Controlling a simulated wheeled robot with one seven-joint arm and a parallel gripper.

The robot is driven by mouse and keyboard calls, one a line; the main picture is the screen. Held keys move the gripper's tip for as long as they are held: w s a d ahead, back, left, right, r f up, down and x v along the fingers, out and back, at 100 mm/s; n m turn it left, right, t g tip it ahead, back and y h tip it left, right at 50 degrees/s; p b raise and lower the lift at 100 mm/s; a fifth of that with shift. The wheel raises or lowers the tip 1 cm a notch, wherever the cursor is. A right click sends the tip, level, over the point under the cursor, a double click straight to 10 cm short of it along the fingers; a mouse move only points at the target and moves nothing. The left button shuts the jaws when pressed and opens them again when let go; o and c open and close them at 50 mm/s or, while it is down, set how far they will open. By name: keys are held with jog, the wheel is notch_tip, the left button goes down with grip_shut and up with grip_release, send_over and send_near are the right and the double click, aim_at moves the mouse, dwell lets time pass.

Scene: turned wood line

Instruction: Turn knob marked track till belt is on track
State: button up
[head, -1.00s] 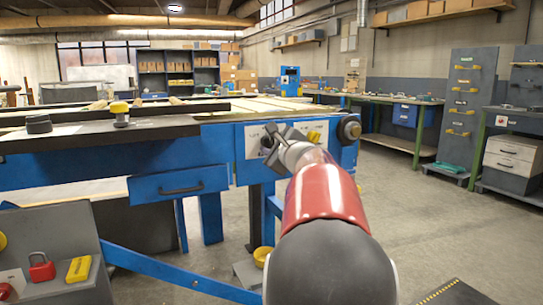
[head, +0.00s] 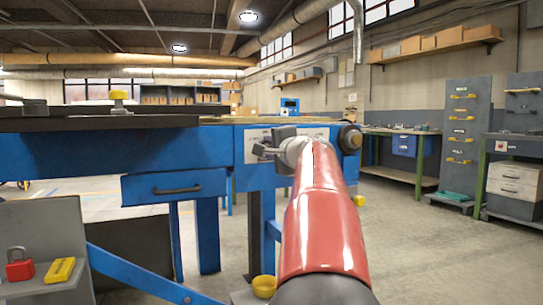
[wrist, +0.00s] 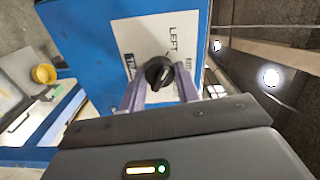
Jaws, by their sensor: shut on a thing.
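The track knob (wrist: 158,73) is black and round with a pale pointer line. It sits on a white label plate (wrist: 186,33) reading LEFT, with other lettering partly covered. In the wrist view my gripper (wrist: 160,88) has a finger on each side of the knob and is shut on it. In the head view my gripper (head: 274,146) is at the label plate (head: 252,152) on the blue machine frame (head: 80,160), and the knob is hidden. The belt top is seen nearly edge-on, so I cannot tell how the belt lies on its track.
A blue drawer (head: 175,186) hangs under the frame to the left. A grey stand with a red padlock (head: 19,265) and a yellow block (head: 60,270) is at lower left. A yellow cup (head: 264,286) stands low by the machine. The floor (head: 410,250) at right is clear.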

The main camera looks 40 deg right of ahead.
jog(key=shift+f+n, duration=0.1)
jog(key=shift+n, duration=0.2)
jog(key=o, duration=1)
jog(key=b+v, duration=0.1)
jog(key=v, duration=0.6)
jog(key=shift+s+a, duration=0.1)
jog(key=shift+s, duration=0.25)
